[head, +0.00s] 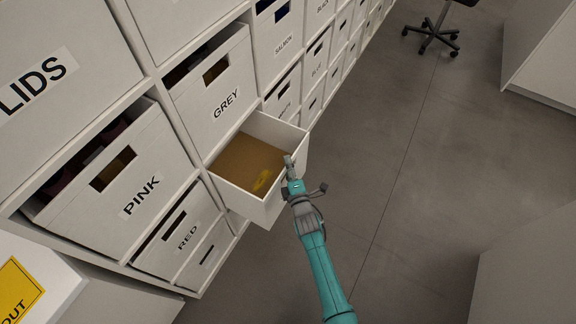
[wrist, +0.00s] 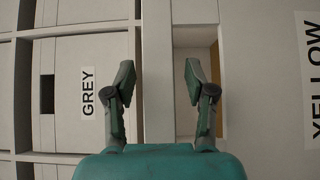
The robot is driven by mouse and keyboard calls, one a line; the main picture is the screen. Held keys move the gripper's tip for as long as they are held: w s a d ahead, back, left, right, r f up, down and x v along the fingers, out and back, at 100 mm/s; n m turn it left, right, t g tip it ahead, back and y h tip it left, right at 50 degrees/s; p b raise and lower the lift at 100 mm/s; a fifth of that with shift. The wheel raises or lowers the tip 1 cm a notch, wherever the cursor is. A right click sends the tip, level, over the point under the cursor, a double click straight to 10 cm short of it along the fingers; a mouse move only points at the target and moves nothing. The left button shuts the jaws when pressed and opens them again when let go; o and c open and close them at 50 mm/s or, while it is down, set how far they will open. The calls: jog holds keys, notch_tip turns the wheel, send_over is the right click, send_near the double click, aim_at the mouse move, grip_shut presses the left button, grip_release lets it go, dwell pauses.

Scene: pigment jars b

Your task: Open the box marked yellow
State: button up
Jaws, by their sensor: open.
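The box marked yellow (head: 281,131) is pulled well out of the shelf below the grey box in the head view. Its brown inside shows, with a yellow patch or item (head: 263,180) near the front. Its label is readable on the front panel at the right of the wrist view (wrist: 270,90). My gripper (head: 289,160) is at the top edge of the box's front panel in the head view. In the wrist view its two fingers (wrist: 159,75) are apart with nothing held between them. Whether a finger touches the panel cannot be told.
The grey box (head: 216,88) is directly above, shut or nearly so. The pink box (head: 115,180) and red box (head: 178,235) are to the left. A white block with a yellow sign (head: 18,292) stands at lower left. Open grey floor (head: 400,170) lies to the right.

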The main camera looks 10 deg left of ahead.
jog(key=v, duration=1.2)
dwell(0.6)
